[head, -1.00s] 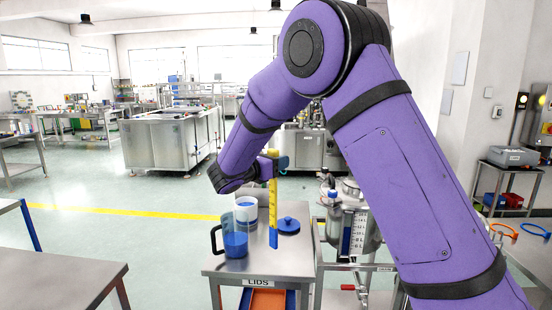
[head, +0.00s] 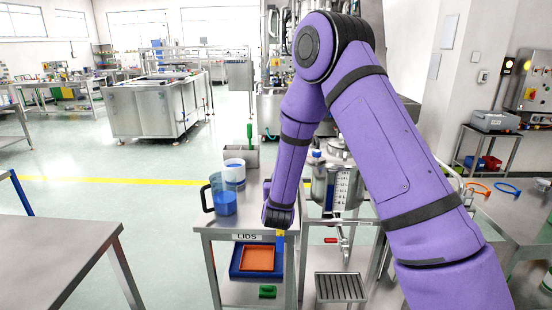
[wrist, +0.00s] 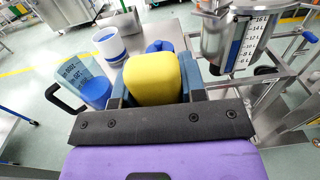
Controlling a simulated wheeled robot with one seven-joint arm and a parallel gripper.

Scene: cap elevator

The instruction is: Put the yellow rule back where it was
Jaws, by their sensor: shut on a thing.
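The yellow rule (wrist: 152,78) is in my gripper (wrist: 152,88), between its two blue-grey fingers, seen nearly end-on in the wrist view.
A blue-filled jug (head: 222,196) and a white cup (head: 234,172) stand on the table left of my arm. A blue lid (wrist: 160,46) lies beyond the rule. A tank with a level scale (head: 338,185) stands right. Trays (head: 258,258) sit on the shelf below.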

